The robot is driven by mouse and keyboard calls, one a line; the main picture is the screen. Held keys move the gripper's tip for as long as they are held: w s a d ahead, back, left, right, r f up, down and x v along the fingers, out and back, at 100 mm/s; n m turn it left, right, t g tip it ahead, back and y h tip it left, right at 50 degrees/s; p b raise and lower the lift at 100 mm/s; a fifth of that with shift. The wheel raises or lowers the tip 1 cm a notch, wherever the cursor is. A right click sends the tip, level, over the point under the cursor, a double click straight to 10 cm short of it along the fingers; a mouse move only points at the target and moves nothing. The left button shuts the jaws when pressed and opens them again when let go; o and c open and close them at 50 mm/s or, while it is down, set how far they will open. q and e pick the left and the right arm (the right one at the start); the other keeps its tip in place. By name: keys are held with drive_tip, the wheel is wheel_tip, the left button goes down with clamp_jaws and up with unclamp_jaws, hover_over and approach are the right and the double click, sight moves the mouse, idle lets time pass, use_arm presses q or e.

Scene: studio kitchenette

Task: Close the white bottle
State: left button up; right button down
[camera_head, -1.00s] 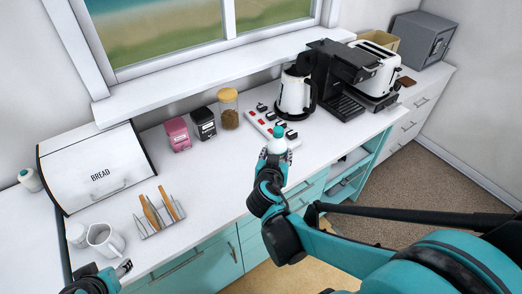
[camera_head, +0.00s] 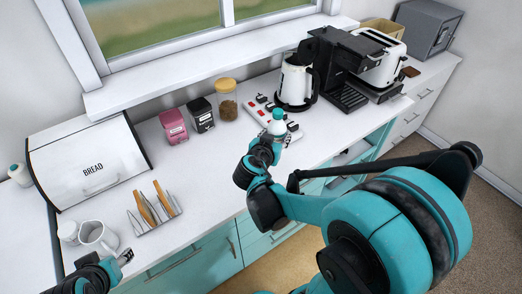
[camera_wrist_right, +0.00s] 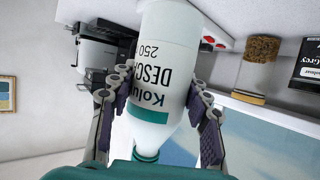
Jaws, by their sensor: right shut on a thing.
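The white bottle (camera_head: 278,128), with a teal top, is upright in my right gripper (camera_head: 268,146), near the counter's front edge, in front of the power strip. In the right wrist view the bottle (camera_wrist_right: 166,70) appears upside down, with dark label text and a teal band. My right gripper's fingers (camera_wrist_right: 160,110) are shut on its two sides. The teal piece at its neck is partly hidden by my gripper, so I cannot tell whether it is a cap. My left gripper (camera_head: 125,256) is low at the left, beside the white mug (camera_head: 98,236); its opening is unclear.
Another white container with a teal top (camera_head: 18,174) stands left of the bread box (camera_head: 88,165). A toast rack (camera_head: 154,208), pink canister (camera_head: 173,126), black canister (camera_head: 201,115), jar (camera_head: 227,100) and kettle (camera_head: 295,83) stand on the counter. The counter's middle is clear.

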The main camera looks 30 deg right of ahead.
drive_tip(key=w+a+f+b, duration=0.1)
drive_tip(key=w+a+f, duration=0.1)
drive_tip(key=w, duration=0.3)
drive_tip(key=shift+a+f+b, duration=0.35)
drive_tip(key=shift+f, duration=0.35)
drive_tip(key=shift+f+b, duration=1.05)
drive_tip(key=shift+f, duration=1)
drive_tip(key=shift+f, duration=0.2)
drive_tip(key=c, duration=0.7)
unclamp_jaws()
drive_tip(key=shift+r, duration=0.1)
drive_tip(key=shift+c, duration=0.2)
